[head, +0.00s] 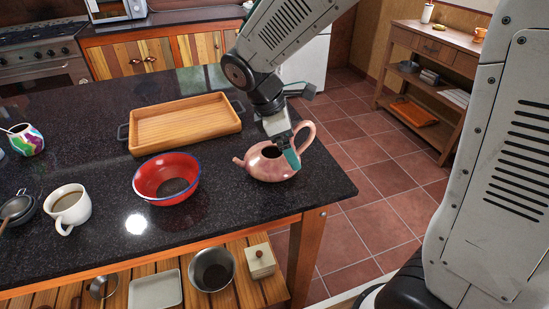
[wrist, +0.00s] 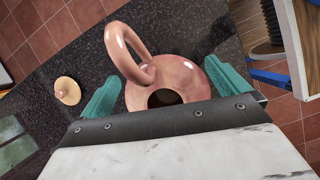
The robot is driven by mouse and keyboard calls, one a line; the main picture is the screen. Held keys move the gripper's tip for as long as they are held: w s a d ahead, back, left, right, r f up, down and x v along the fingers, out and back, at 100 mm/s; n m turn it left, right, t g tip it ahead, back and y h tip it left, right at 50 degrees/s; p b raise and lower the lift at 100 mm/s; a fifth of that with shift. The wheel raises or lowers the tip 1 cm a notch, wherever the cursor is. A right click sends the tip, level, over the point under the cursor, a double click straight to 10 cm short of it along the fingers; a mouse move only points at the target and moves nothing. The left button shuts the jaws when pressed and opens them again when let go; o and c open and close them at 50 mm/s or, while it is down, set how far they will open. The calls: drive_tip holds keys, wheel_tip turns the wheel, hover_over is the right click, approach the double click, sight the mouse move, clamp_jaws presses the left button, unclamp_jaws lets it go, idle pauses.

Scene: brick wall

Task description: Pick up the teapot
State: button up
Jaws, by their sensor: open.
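The pink teapot (head: 266,164) stands on the dark speckled counter near its right corner, spout to the left and looped handle to the right. Its top opening is uncovered. In the wrist view the teapot (wrist: 195,78) lies between the two teal fingers, its handle rising toward the upper left. My gripper (head: 288,150) is over the teapot from above, with a teal finger in front of its right side by the handle. In the wrist view my gripper (wrist: 160,92) is open, its fingers on either side of the teapot. I cannot tell whether they touch it. A small round lid (wrist: 67,88) lies on the counter apart from it.
A red bowl (head: 148,190) stands just left of the teapot. A wooden tray (head: 190,145) lies behind the bowl. A white cup (head: 68,206) stands farther left. The counter's right edge is close to the teapot, with open tiled floor (head: 385,190) beyond.

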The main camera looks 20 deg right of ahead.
drive_tip(key=shift+x, duration=1.6)
clamp_jaws()
